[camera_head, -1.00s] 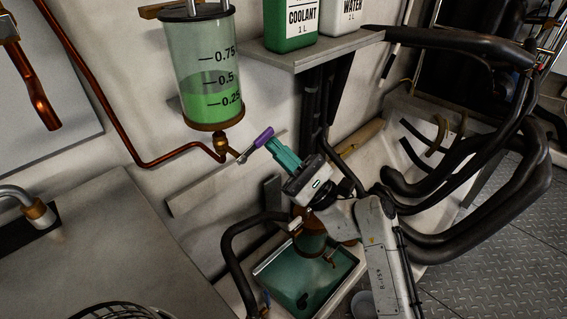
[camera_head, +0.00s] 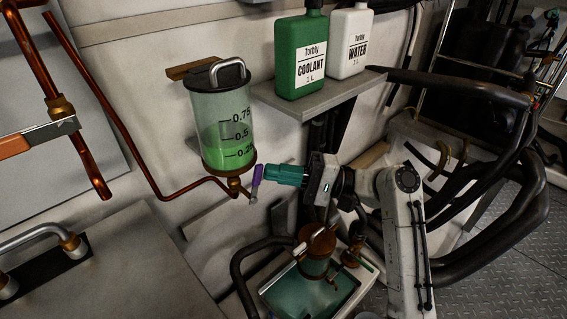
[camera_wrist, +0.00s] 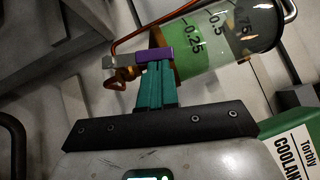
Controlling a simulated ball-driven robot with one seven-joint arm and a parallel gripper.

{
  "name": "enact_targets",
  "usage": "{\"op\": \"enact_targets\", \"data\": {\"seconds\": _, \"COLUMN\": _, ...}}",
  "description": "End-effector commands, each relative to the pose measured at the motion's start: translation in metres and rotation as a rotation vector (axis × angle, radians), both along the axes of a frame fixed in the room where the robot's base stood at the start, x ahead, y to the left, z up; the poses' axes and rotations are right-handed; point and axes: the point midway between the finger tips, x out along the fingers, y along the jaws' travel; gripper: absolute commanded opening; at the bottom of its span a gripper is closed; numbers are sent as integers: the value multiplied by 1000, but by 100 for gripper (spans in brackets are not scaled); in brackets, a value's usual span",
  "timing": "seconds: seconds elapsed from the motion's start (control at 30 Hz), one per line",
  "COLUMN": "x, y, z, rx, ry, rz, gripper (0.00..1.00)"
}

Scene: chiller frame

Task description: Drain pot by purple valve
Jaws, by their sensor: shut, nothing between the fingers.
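The clear pot (camera_head: 222,110) hangs on the wall, with green liquid reaching about the 0.5 mark. It also shows in the wrist view (camera_wrist: 225,38). Below it is a brass fitting with a valve whose purple handle (camera_head: 257,174) stands nearly upright. My gripper (camera_head: 270,174) has its teal fingers shut and empty, with the tips close to the right side of the handle. In the wrist view the purple handle (camera_wrist: 154,54) lies across the tips of my gripper (camera_wrist: 155,68); I cannot tell whether they touch.
A green coolant bottle (camera_head: 300,55) and a white water bottle (camera_head: 349,42) stand on a shelf (camera_head: 318,93) above my arm. A copper pipe (camera_head: 130,140) runs to the fitting. A teal tray (camera_head: 335,290) and brass vessel (camera_head: 316,262) are below. Black hoses (camera_head: 505,205) crowd the right.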

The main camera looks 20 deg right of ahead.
Motion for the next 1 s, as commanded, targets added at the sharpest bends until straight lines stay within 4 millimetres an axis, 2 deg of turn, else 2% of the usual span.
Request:
{"op": "enact_targets", "data": {"seconds": 0.03, "x": -1, "y": 3, "z": 10, "rx": -41, "ry": -15, "rz": 3, "gripper": 0}}
{"op": "enact_targets", "data": {"seconds": 0.1, "x": -2, "y": 6, "z": 12, "rx": -97, "ry": -32, "rz": 3, "gripper": 0}}
{"op": "enact_targets", "data": {"seconds": 0.5, "x": -7, "y": 20, "z": 17, "rx": -319, "ry": -104, "rz": 3, "gripper": 0}}
{"op": "enact_targets", "data": {"seconds": 1.0, "x": -9, "y": 28, "z": 15, "rx": -375, "ry": -124, "rz": 15, "gripper": 0}}
